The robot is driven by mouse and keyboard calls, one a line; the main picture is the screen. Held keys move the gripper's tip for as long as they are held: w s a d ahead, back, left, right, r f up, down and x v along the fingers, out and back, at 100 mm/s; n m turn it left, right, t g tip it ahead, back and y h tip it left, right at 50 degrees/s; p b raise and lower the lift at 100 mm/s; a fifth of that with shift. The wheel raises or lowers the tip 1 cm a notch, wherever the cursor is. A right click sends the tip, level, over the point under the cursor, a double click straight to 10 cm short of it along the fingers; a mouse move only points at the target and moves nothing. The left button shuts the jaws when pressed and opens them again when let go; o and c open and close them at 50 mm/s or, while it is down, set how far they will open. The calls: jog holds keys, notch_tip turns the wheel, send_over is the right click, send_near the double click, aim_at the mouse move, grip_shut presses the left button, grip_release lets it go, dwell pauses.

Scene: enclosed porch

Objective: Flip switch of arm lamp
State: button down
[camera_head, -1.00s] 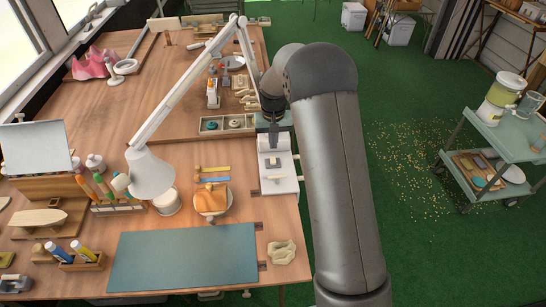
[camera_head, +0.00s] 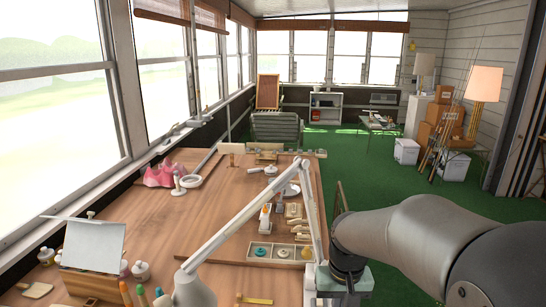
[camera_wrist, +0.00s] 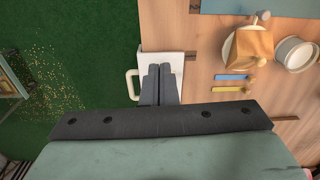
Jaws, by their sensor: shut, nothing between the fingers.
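The white arm lamp shows in the head view, with its jointed arm (camera_head: 235,222) rising to a peak and its shade (camera_head: 193,291) cut off at the bottom edge. In the wrist view, a white base plate (camera_wrist: 150,58) lies at the table edge, partly covered by my fingers. I cannot make out a switch on it there; my fingers may hide it. My gripper (camera_wrist: 159,68) is shut and empty, its fingers over the plate. Contact cannot be told. In the head view the fingertips are out of sight below the frame.
A divided tray (camera_head: 279,254) stands near the lamp arm. In the wrist view, a pale handle-like loop (camera_wrist: 131,85) sticks out beside the plate over the green floor. A dish with orange cloth (camera_wrist: 253,46) and a white pot (camera_wrist: 296,53) stand on the table to the right.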

jog(key=s, duration=1.7)
jog(key=shift+n, duration=0.3)
jog(key=shift+w, duration=0.1)
